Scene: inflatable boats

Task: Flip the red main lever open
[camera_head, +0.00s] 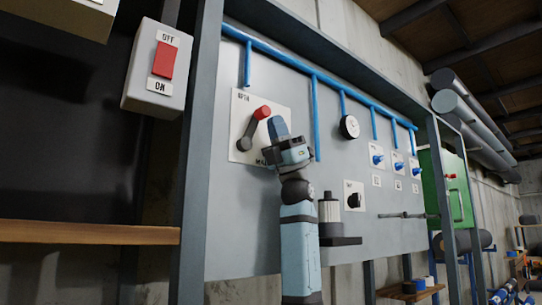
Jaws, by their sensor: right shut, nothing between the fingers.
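The main lever (262,112) has a red knob at its upper right end. Its dark grey arm slants down left to a grey base on a white plate (240,108), which is fixed to a grey wall panel. Lettering shows at the plate's top left, and its lower label is partly hidden. My right gripper (280,137) is shut and empty, just right of and below the red knob, in front of the plate's right edge. I cannot tell whether it touches the lever. My left gripper is not in view.
A white box with a red OFF/ON switch (164,60) is mounted at upper left. Blue pipes (316,115), a round gauge (349,127), blue valves (376,154) and a black knob (354,200) sit on the panel. A green box (456,187) hangs farther right. A wooden shelf (90,233) is at lower left.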

